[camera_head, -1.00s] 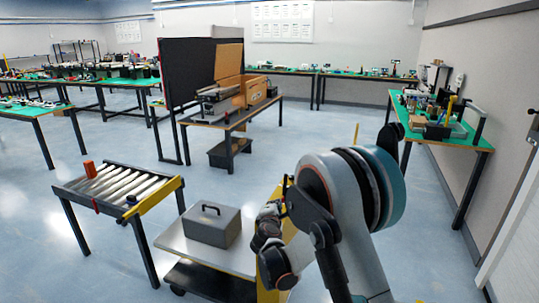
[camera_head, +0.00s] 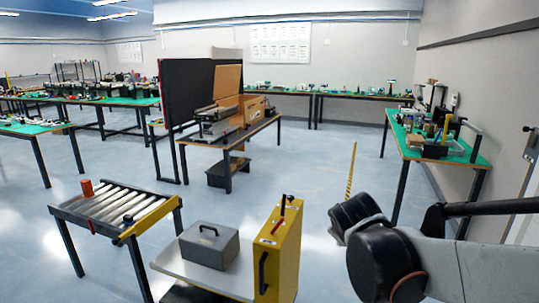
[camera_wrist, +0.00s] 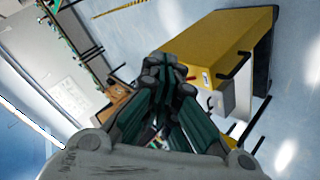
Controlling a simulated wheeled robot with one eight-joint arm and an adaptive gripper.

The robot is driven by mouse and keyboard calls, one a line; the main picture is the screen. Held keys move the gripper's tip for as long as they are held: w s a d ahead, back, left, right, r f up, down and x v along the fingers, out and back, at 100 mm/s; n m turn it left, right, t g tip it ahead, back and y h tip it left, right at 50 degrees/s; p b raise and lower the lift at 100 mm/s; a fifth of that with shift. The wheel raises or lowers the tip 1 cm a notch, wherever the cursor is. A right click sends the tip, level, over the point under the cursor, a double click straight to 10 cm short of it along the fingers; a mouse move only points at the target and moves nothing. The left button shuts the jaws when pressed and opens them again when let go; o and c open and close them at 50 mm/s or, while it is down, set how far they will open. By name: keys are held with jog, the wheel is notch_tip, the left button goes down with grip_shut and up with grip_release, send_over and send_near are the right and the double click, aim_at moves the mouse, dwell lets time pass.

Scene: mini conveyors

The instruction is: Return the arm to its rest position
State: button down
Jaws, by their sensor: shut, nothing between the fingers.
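My gripper (camera_wrist: 176,72) shows in the wrist view with its dark green fingers closed together and nothing held between them. It points over open floor with a yellow case (camera_wrist: 225,45) beyond it. In the head view my arm reaches in from the right edge, bent at a dark joint at the lower right. My gripper's fingers do not show in the head view.
A grey toolbox (camera_head: 209,246) sits on the cart beside the yellow case. A roller conveyor (camera_head: 118,207) with a red-orange object (camera_head: 87,187) stands at left.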

jog(key=s+f+m+g+y, duration=0.1)
jog(key=s+f+m, duration=0.1)
jog(key=s, duration=1)
jog(key=s+d+f+m+g+y, duration=0.1)
jog(key=s+m, duration=0.4)
jog(key=s, duration=0.6)
jog(key=shift+s+f+m+g+y, duration=0.3)
jog(key=shift+s+f+g, duration=0.05)
jog(key=shift+f+g, duration=0.05)
